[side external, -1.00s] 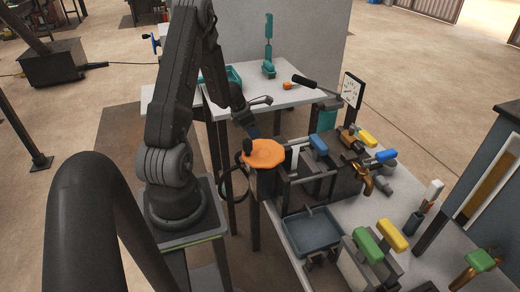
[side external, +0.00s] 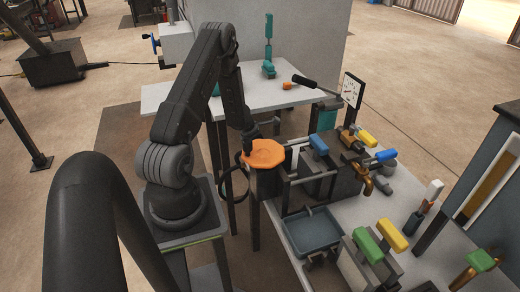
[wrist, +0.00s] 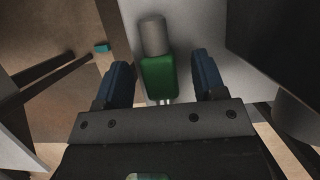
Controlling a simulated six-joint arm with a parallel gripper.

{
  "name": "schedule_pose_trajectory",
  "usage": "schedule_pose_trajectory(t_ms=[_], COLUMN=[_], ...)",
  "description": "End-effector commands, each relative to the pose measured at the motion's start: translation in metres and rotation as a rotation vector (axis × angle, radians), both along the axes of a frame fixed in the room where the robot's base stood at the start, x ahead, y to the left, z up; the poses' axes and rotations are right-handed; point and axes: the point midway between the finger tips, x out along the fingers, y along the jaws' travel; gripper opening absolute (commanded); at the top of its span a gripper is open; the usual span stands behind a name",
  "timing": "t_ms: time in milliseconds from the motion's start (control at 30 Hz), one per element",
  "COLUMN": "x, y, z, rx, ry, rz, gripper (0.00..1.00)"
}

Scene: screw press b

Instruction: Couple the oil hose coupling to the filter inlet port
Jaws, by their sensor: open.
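My gripper (wrist: 160,62) is open in the wrist view, its two blue fingers on either side of a green block with a grey cylindrical end (wrist: 158,78). A gap shows on each side of the block, more on the right. The block may be the oil hose coupling; I cannot tell for sure. In the side view my gripper points down just behind the orange handwheel (side external: 263,153), and its fingertips and the green block are hidden there. A dark loop (side external: 226,184), perhaps the hose, hangs left of the wheel. I cannot single out the filter inlet port.
The press bench holds blue, yellow and green handled parts (side external: 386,156), a grey tray (side external: 313,232) and a dial gauge (side external: 352,89). A pale table (side external: 275,95) behind bears teal parts and an orange-tipped tool. Dark bodies flank my gripper in the wrist view.

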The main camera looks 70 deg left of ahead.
Motion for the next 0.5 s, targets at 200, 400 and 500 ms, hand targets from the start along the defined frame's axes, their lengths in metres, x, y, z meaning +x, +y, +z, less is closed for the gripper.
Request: schedule_pose_trajectory(t_ms=[200, 400, 500], x=[0.0001, 0.0000, 0.0000], y=[0.0001, 0.0001, 0.0001], z=[0.0006, 0.0008, 0.0008], rx=[0.000, 0.000, 0.000], ry=[-0.001, -0.001, -0.001], rz=[0.000, 0.001, 0.001], gripper=[0.51, 0.32, 0.23])
